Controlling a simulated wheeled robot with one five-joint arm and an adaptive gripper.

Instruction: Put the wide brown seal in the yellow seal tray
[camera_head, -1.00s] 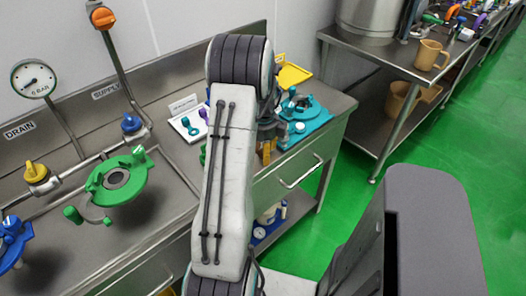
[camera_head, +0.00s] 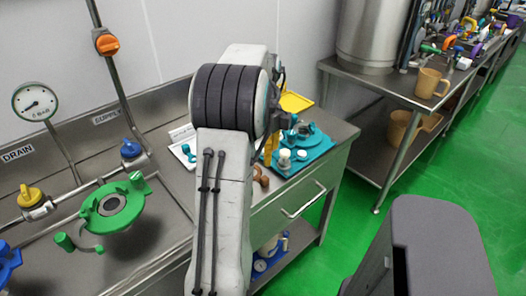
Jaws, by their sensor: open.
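The yellow seal tray (camera_head: 295,102) lies at the back of the steel counter, right of my arm, partly hidden by it. A brown piece (camera_head: 261,177) lies on the counter close to my arm's right edge. My arm covers part of it, so I cannot tell whether it is the wide brown seal. My gripper (camera_head: 268,150) shows only as a small yellow part beyond the arm, above and behind the brown piece in the picture. It is open; most of it is hidden, and I see nothing held in it.
A teal stand (camera_head: 318,148) with a clamp and white jars is right of the gripper. A white tray (camera_head: 180,153) with a teal piece lies left of my arm. A green clamp fitting (camera_head: 115,208) is at the left.

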